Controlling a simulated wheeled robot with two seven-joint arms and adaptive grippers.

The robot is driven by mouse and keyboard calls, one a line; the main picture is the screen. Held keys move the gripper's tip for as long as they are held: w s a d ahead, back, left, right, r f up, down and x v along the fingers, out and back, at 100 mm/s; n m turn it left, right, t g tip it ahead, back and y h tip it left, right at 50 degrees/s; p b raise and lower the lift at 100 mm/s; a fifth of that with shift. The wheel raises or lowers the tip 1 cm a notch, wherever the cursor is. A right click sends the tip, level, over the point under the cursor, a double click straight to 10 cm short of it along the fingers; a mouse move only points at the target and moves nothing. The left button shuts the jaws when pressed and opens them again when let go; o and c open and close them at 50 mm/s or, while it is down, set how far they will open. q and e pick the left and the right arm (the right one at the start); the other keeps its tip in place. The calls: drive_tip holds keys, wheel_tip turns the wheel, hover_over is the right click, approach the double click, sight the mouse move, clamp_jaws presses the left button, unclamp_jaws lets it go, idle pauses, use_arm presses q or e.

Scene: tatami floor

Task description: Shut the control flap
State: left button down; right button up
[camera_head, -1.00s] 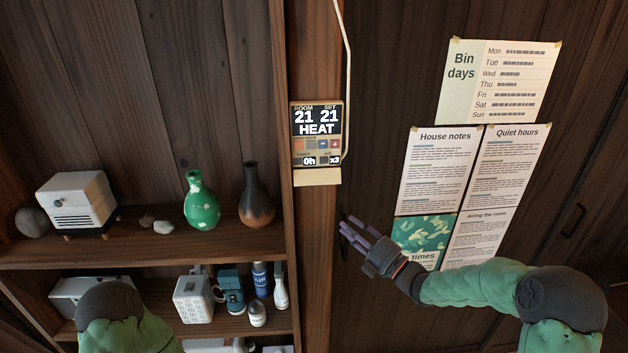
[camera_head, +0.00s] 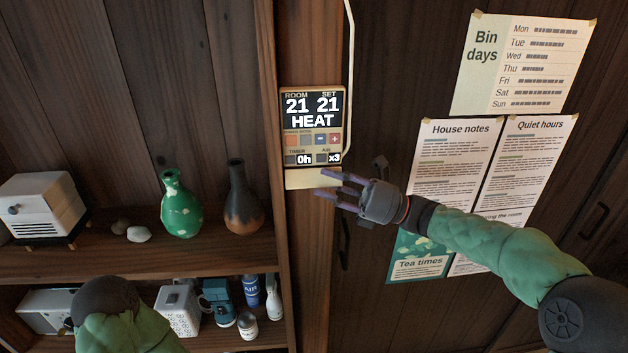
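The wall control panel (camera_head: 312,127) hangs on the wooden post, with a lit display reading ROOM 21, SET 21, HEAT. Its cream control flap (camera_head: 301,180) hangs down at the panel's lower edge, and the rows of buttons above it are uncovered. My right gripper (camera_head: 321,184) is open and empty, its purple fingers pointing left. Its upper finger overlaps the right part of the flap in the picture; I cannot tell whether they touch. My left gripper is out of view; only part of my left arm shows at the lower left.
A shelf on the left holds a green vase (camera_head: 181,206), a dark brown vase (camera_head: 243,200) and a white box-shaped device (camera_head: 42,206). A pale cable (camera_head: 350,75) runs down beside the panel. Posters (camera_head: 452,180) hang on the dark wall at right.

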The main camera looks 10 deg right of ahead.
sight(314, 179)
drive_tip(key=shift+x, duration=1.75)
clamp_jaws()
